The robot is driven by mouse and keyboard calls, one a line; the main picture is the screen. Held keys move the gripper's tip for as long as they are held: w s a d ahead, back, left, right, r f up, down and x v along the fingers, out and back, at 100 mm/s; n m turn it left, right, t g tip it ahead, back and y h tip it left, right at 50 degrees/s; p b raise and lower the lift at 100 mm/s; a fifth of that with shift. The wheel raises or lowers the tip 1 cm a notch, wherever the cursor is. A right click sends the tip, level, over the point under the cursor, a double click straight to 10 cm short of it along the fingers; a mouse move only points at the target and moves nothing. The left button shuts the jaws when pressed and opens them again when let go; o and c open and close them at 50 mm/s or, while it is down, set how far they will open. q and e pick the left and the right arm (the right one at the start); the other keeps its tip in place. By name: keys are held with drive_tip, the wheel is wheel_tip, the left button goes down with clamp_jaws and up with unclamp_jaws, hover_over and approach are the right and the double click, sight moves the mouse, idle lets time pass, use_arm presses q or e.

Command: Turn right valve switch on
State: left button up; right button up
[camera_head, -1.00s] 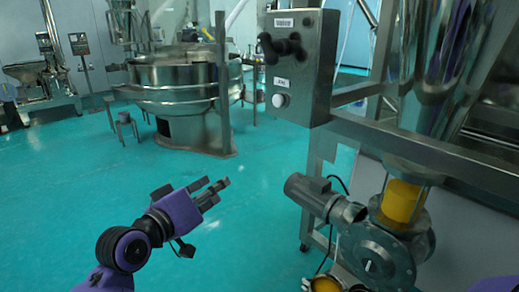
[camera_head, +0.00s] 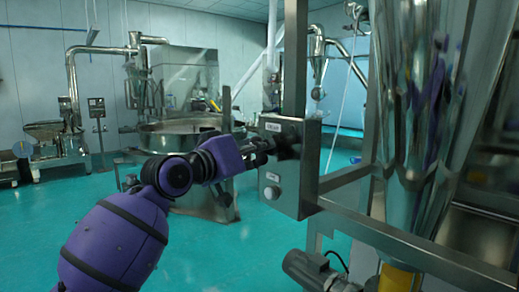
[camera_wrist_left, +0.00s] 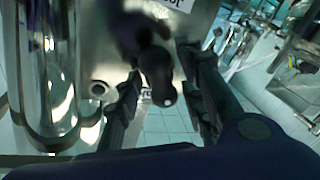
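The black switch knob (camera_head: 288,140) sits on the front of a steel control box (camera_head: 298,188), under a white label. My left gripper (camera_head: 264,146) is raised to the box with its fingertips at the knob. In the left wrist view the knob (camera_wrist_left: 158,74) lies between two spread dark fingers, with a visible gap on each side. The gripper is open there, and contact cannot be made out. My right gripper is not in view.
A pale round button (camera_head: 271,192) is below the knob on the same box. Steel frame rails (camera_head: 400,246) and a shiny hopper (camera_head: 408,120) stand to the right. A round sieve machine (camera_head: 180,132) is behind my left arm. Green floor is open at lower left.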

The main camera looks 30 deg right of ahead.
use_arm(q)
drive_tip(key=shift+w+d, duration=0.2)
drive_tip(key=shift+d, duration=0.1)
clamp_jaws()
drive_tip(key=shift+f, duration=0.1)
